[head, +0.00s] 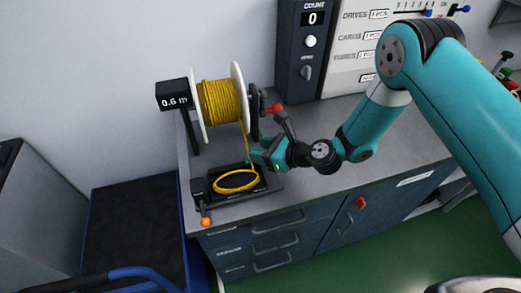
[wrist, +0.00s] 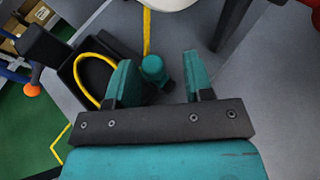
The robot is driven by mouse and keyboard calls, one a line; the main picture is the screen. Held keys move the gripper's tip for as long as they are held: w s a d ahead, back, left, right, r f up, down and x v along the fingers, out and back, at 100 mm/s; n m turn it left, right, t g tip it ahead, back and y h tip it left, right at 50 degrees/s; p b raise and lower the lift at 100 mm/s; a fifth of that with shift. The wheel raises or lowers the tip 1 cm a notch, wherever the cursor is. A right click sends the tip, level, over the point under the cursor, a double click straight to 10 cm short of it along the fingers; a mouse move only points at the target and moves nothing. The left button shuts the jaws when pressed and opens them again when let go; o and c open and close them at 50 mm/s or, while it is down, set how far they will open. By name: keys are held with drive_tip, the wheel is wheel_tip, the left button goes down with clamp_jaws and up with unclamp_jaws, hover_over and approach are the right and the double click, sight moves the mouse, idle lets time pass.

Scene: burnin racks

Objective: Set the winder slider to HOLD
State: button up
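The winder stands on the grey bench, with a white-flanged spool of yellow cable (head: 219,102) and a black display (head: 174,94) reading 0.6 m. A yellow cable coil (head: 237,182) lies in its black tray (head: 226,197); coil and tray also show in the wrist view. My gripper (head: 259,160) is at the tray's right back corner. In the wrist view my gripper (wrist: 157,78) is open. A teal round knob (wrist: 152,66), possibly the slider, shows between and beyond the fingers; I cannot tell whether they touch it. No HOLD mark is readable.
A red-handled crank (head: 273,109) is beside the spool, close to my wrist. An orange-tipped lever (head: 205,221) is at the tray's front left. A dark COUNT panel (head: 306,50) reading 0 stands behind. The bench is clear right of the tray, under my arm.

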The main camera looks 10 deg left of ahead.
drive_tip(key=shift+s+a, duration=0.15)
drive_tip(key=shift+a, duration=0.05)
drive_tip(key=b+v, duration=0.5)
drive_tip(key=v, duration=1.2)
drive_tip(key=shift+d, duration=0.2)
drive_tip(key=shift+r, duration=0.1)
drive_tip(key=s+a+r+n+g, duration=0.2)
drive_tip(key=s+r+n+g, duration=0.4)
drive_tip(key=n, duration=0.5)
drive_tip(key=s+d+r+n+h, duration=0.3)
drive_tip(key=s+r+n+h, duration=0.1)
drive_tip(key=n, duration=0.5)
drive_tip(key=s+d+r+n+h, duration=0.4)
drive_tip(key=s+r+n, duration=0.3)
drive_tip(key=s+n, duration=0.1)
drive_tip(key=shift+s+n+t, duration=0.15)
drive_tip(key=shift+n+t, duration=0.25)
drive_tip(key=shift+n, duration=0.5)
